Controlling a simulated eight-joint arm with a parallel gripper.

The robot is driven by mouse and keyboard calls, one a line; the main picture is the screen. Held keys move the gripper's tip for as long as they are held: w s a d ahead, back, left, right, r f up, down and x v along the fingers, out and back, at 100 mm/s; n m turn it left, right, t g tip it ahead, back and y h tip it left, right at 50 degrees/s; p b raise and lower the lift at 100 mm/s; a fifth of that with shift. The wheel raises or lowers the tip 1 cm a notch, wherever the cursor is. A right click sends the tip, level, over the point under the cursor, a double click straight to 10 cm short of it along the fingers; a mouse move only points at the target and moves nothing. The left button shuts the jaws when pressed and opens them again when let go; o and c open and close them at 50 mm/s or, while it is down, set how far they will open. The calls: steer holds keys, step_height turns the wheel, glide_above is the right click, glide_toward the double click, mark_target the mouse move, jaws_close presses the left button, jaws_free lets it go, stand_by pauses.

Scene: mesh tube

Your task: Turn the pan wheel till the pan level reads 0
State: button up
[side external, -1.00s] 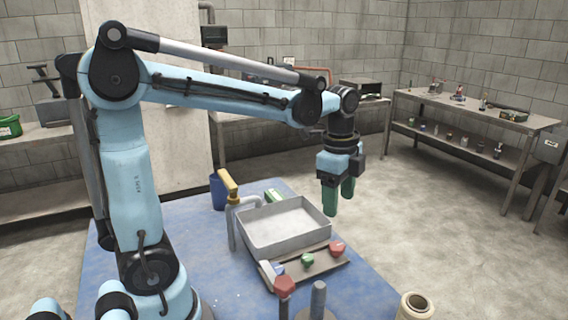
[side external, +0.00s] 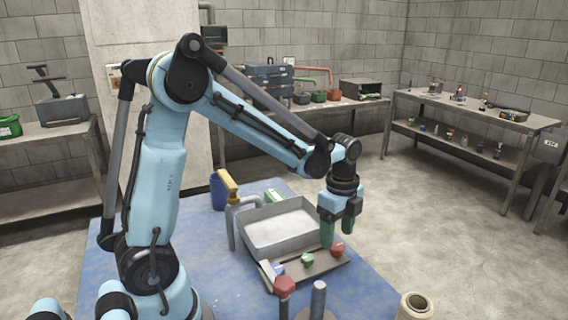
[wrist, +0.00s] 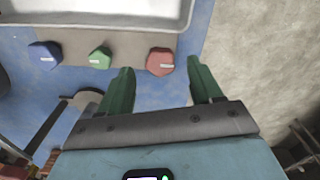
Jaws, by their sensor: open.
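Three small labelled knobs sit in a row on a panel at the front of a grey pan (side external: 280,247): a blue one (wrist: 45,55), a green one (wrist: 100,57) and a red one (wrist: 160,62). The red knob also shows at the right in the side view (side external: 338,249). The labels are too small to read, and I cannot tell which is the pan wheel. No level reading is legible. My gripper (side external: 337,238) is open and empty, pointing down near the red knob. In the wrist view the red knob appears between the green fingers (wrist: 160,72).
A larger red knob (side external: 284,286) stands on a post in front of the panel, beside a grey post (side external: 318,300). A yellow-topped pipe (side external: 229,188) and a blue cylinder (side external: 218,192) stand left of the pan. A tan roll (side external: 415,305) is at front right.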

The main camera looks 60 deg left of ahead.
mark_target(336, 250)
steer(key=shift+f, duration=1.35)
steer(key=c, duration=1.1)
steer(key=shift+o, duration=0.2)
steer(key=shift+n, duration=0.3)
